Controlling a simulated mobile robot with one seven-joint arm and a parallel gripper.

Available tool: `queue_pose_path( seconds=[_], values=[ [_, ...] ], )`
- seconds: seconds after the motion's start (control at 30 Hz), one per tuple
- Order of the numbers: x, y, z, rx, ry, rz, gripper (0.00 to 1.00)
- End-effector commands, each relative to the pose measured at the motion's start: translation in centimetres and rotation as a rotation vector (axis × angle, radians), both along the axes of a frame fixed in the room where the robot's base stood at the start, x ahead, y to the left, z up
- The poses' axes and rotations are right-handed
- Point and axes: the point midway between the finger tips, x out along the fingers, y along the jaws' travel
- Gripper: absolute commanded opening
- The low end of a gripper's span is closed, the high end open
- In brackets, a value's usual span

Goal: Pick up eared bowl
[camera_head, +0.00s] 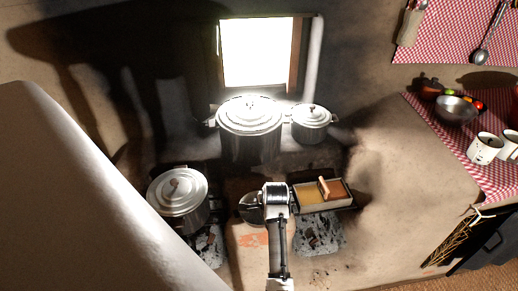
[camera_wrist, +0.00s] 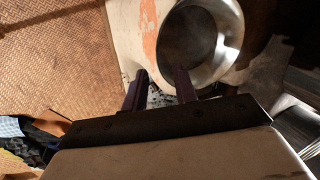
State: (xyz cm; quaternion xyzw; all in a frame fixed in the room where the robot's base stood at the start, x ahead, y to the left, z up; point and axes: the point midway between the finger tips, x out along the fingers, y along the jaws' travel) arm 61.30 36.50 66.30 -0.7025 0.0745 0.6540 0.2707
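A round metal bowl (camera_head: 249,208) sits on the hearth, partly hidden by my arm in the head view; no ears can be made out on it. In the wrist view the bowl (camera_wrist: 190,38) is empty and cut off by the top edge. My gripper (camera_wrist: 162,74) is open, its two dark fingers apart at the bowl's near-left rim. The right fingertip overlaps the bowl and the left one is outside it. Contact cannot be told. In the head view my gripper (camera_head: 275,190) is just right of the bowl.
A lidded pot (camera_head: 178,192) stands left of the bowl. A large pot (camera_head: 250,125) and a smaller pot (camera_head: 311,121) stand behind. A rectangular pan (camera_head: 323,195) is close on the right. Another metal bowl (camera_head: 456,110) and mugs (camera_head: 486,149) are on the checked cloth.

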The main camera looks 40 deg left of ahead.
Motion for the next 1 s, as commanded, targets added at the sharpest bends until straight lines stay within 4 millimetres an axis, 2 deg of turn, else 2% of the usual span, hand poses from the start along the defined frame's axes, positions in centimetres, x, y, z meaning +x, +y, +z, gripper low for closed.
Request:
queue_pose_path(
  seconds=[0.1,0.3,0.6,0.9,1.0],
  values=[
    [0.2,0.4,-1.4,-0.001,0.0,0.001,0.28],
    [0.3,0.7,-2.7,0.0,0.0,0.001,0.28],
    [0.8,1.6,-6.6,-0.001,-0.001,0.001,0.28],
    [0.9,1.7,-7.1,0.002,-0.003,0.0,0.28],
    [0.9,1.7,-7.1,0.002,-0.003,0.0,0.15]
  ],
)
